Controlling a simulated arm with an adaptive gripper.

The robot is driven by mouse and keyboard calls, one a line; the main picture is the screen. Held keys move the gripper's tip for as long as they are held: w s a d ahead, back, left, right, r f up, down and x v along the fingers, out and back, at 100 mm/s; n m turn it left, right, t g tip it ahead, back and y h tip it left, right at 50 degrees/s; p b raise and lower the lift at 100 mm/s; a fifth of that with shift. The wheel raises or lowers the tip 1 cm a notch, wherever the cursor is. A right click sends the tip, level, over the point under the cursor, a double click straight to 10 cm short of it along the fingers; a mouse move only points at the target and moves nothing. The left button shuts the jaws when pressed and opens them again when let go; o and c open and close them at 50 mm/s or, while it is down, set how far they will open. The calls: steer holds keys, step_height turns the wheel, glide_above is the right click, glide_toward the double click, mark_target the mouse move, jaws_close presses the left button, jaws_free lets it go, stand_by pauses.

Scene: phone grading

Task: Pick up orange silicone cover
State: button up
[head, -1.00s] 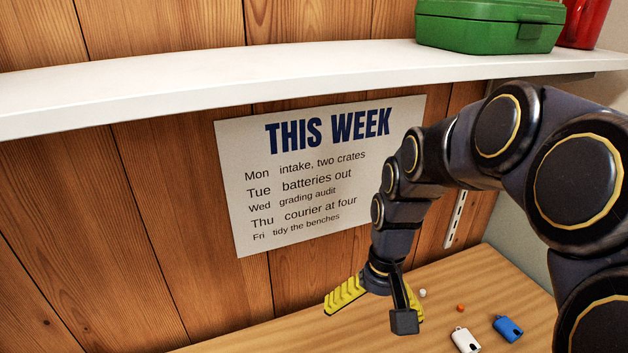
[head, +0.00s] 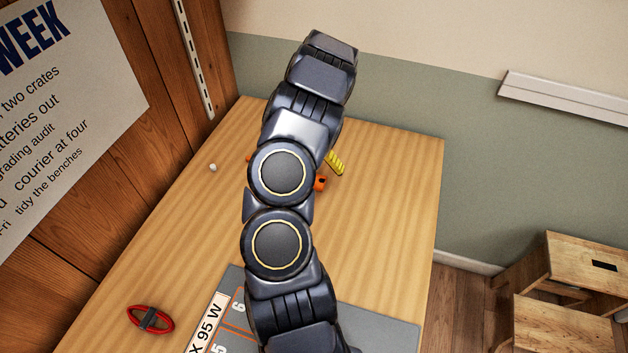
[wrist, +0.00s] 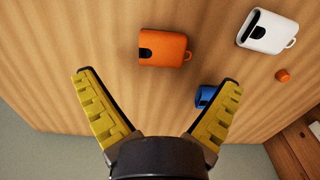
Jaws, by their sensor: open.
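The orange silicone cover (wrist: 165,47) lies on the wooden bench in the wrist view, just beyond and between my open fingertips. It has a dark opening on its left and a small loop on its right. My gripper (wrist: 158,76) is open and empty, its yellow fingers spread apart. In the head view, my arm hides most of the gripper; one yellow finger (head: 335,163) shows. A part of the orange cover (head: 321,182) shows beside my arm there.
A white cover (wrist: 267,33), a blue cover (wrist: 205,97) and a small orange piece (wrist: 283,75) lie close by. A white bead (head: 212,168), a red ring-shaped item (head: 150,319) and a grey mat (head: 385,330) are on the bench (head: 400,200). Stools (head: 570,300) stand right.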

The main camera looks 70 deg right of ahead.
mark_target(321, 181)
step_height(321, 181, down, 6)
steer(key=shift+w+d+r, duration=0.1)
steer(key=shift+w+r, duration=0.05)
steer(key=shift+r, duration=0.1)
steer(key=c, duration=1.2)
